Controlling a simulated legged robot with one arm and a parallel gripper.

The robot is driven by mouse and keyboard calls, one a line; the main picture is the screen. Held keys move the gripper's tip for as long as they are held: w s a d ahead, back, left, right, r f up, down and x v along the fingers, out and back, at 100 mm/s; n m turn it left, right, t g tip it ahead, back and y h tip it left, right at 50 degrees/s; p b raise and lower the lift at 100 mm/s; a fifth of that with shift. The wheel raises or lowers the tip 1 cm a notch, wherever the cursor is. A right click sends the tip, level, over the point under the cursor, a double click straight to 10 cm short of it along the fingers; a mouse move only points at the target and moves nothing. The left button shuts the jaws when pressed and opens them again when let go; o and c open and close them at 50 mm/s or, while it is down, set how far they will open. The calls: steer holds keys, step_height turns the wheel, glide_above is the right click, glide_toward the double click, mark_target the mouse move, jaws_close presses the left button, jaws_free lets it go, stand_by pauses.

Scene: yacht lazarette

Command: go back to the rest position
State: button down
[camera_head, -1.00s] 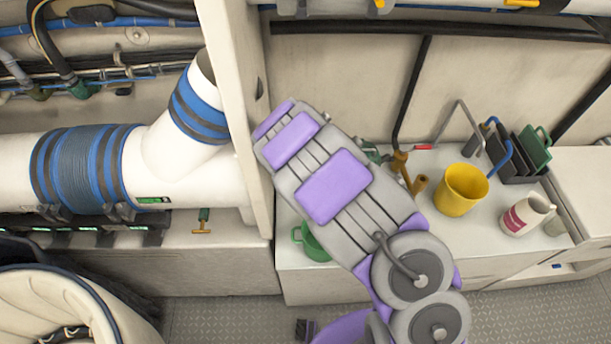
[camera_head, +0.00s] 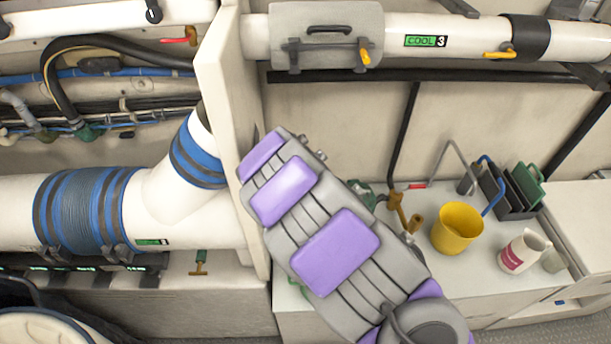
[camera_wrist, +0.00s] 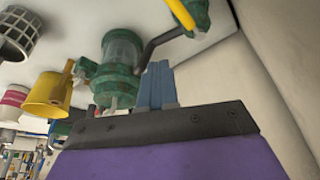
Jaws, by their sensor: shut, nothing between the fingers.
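My gripper (camera_wrist: 157,86) shows in the wrist view as two blue-grey fingers close together, with nothing between them. They stand beyond a dark bar and a purple panel of my own. In the body view my grey and purple arm reaches up to the left, against the white partition (camera_head: 228,150), and my fingers cannot be made out there. A green fitting with a clear bowl (camera_wrist: 122,55) is just left of the fingers in the wrist view. I cannot tell whether they touch it.
A large white pipe (camera_head: 90,212) runs left of the partition. A pipe labelled COOL 3 (camera_head: 470,40) crosses above.

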steer(key=shift+a, duration=0.15)
steer(key=s+d+r+g, duration=0.1)
steer(key=s+d+r, duration=0.5)
steer(key=d+r, duration=0.15)
steer(key=s+d+r+g, duration=0.1)
steer(key=s+d+r, duration=0.55)
steer(key=d, duration=0.25)
steer(key=s+d+r+n+g, duration=0.1)
steer(key=s+r+n, duration=0.1)
steer(key=s, duration=1.1)
steer(key=s+d+r+n+g+y, duration=0.1)
steer(key=s+d+r+n+g, duration=0.1)
steer(key=s, duration=1.2)
steer(key=shift+r+n+y, duration=0.3)
steer(key=shift+r, duration=0.4)
steer(key=shift+d, duration=0.15)
